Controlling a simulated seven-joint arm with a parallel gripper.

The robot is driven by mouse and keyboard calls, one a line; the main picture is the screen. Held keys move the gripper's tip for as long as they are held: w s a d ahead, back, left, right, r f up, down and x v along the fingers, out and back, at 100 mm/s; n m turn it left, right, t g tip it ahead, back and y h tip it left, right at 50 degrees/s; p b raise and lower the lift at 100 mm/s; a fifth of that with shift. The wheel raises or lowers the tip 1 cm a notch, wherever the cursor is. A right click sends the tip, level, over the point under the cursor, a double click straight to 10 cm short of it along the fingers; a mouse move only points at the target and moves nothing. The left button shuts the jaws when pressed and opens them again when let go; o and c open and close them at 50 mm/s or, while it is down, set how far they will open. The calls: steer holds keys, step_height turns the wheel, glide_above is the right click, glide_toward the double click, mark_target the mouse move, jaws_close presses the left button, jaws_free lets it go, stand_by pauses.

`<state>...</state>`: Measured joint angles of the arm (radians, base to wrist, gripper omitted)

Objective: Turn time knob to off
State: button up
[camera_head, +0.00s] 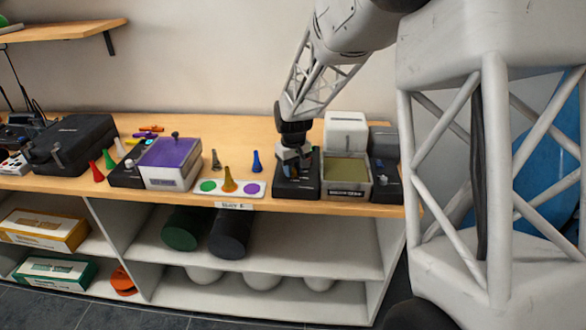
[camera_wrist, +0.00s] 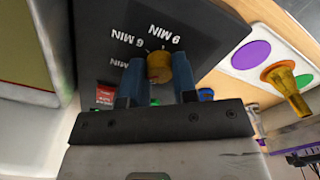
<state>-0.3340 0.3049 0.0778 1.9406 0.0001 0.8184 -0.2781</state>
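The time knob (camera_wrist: 158,67) is a small brass-orange knob on the face of a black device (camera_wrist: 103,62). White "MIN" markings surround it, upside down in the wrist view. My gripper (camera_wrist: 157,78) has its two blue-grey fingers on either side of the knob, set apart from each other. Whether both fingers press on it is not clear. The knob's pointer is partly hidden, so its setting cannot be read. In the head view my gripper (camera_head: 292,171) is low over the black device (camera_head: 308,190), and the knob is hidden there.
A container with an olive top (camera_head: 346,170) stands right beside the device, with a white box (camera_head: 345,130) behind it. To the left are a white tray with coloured circles (camera_head: 219,188), small cones and a purple-topped box (camera_head: 173,153). The table's front edge is close.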

steer(key=shift+c, duration=0.8)
steer(key=shift+n, duration=0.4)
steer(key=n, duration=1)
steer(key=o, duration=0.9)
steer(key=shift+r, duration=0.1)
